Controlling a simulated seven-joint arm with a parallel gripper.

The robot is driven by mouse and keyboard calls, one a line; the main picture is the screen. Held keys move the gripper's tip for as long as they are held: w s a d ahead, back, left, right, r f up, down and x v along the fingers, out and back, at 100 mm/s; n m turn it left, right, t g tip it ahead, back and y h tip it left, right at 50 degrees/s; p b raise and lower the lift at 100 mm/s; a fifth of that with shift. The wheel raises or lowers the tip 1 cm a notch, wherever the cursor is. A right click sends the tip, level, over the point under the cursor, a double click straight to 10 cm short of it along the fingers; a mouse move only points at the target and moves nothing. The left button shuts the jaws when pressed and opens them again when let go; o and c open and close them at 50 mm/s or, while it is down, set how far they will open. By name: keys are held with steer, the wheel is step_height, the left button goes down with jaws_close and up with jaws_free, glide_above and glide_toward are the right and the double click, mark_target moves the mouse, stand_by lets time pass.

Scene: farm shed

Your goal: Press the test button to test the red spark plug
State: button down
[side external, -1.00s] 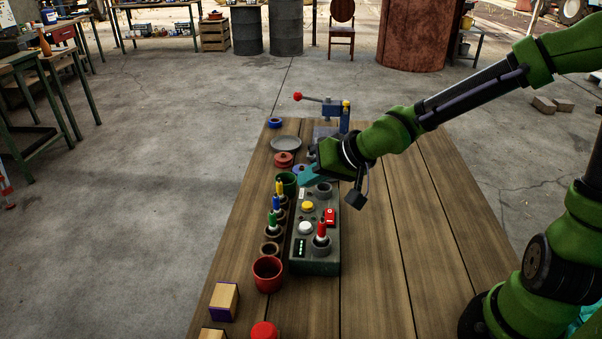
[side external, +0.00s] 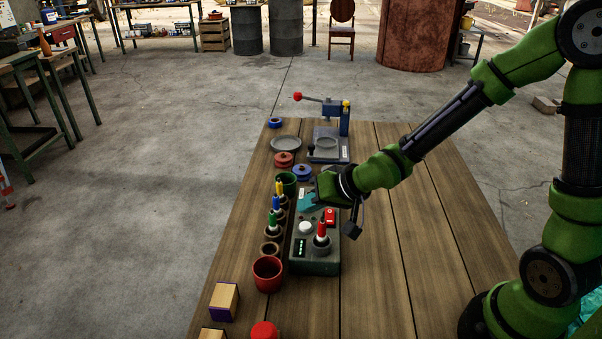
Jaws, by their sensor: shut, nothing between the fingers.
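The tester box (side external: 315,267) is a dark green-grey block on the wooden table. The red spark plug (side external: 321,230) stands upright in a round socket at the box's near right. A white round button (side external: 306,228) is left of the plug, and a red switch (side external: 330,214) sits behind the plug. A small panel with green lights (side external: 300,247) is at the near left. My gripper (side external: 306,206) is shut and empty, its teal fingers over the far half of the box. It hides the yellow button and far socket. Whether it touches the button cannot be told.
Green, blue and yellow plugs (side external: 273,222) stand in a row of holders left of the box, with an empty holder (side external: 270,249) nearest. A red cup (side external: 268,273) and a green cup (side external: 287,183) flank the row. A lever press (side external: 330,145) stands behind.

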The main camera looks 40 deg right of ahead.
mark_target(310, 226)
steer(key=shift+f, duration=1.05)
steer(key=shift+f, duration=0.15)
stand_by(1.2)
steer(key=shift+f, duration=0.25)
steer(key=shift+f, duration=0.45)
stand_by(0.6)
steer(key=shift+r, duration=0.9)
steer(key=shift+r, duration=2.55)
